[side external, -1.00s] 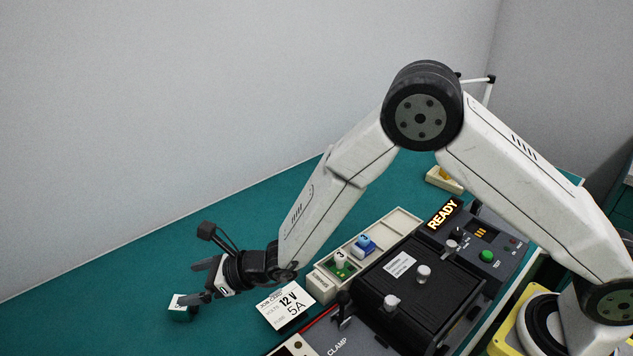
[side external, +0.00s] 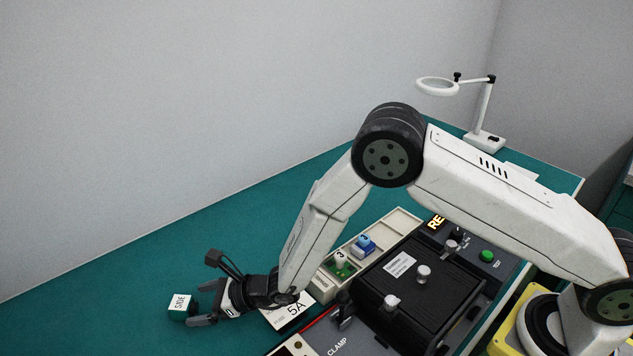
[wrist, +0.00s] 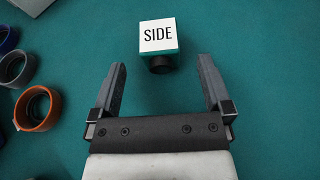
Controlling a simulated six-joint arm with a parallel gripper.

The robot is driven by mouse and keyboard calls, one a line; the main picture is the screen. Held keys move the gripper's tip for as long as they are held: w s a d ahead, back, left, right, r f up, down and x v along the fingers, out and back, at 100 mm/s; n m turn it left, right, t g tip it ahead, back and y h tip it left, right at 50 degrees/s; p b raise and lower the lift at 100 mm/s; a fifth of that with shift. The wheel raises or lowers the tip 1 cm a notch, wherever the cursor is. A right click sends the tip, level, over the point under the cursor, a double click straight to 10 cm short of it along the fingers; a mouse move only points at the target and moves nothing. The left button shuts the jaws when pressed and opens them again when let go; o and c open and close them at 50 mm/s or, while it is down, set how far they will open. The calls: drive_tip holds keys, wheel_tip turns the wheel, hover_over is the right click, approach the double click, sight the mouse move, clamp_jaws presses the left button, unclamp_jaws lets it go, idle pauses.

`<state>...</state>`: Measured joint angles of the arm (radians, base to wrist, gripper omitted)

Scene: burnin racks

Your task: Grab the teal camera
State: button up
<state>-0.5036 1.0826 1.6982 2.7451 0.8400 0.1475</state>
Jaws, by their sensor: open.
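The teal camera (side external: 179,312) is a small box with a white top labelled "SIDE". It sits on the teal table at the lower left of the side view. In the wrist view the camera (wrist: 159,38) is just beyond my fingertips, roughly centred between them, its dark round lens facing my gripper. My gripper (wrist: 162,66) is open and empty, with the fingers either side of bare table. In the side view my gripper (side external: 197,304) is low, just right of the camera.
Blue and orange rings (wrist: 38,108) lie at the wrist view's left edge. In the side view, a white card (side external: 291,314), a tray of small numbered parts (side external: 403,221) and a black clamp station (side external: 405,290) stand right of my gripper. A magnifier lamp (side external: 484,110) stands at the back.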

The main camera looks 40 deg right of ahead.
sight(191, 306)
drive_tip(key=shift+x, duration=2.4)
clamp_jaws()
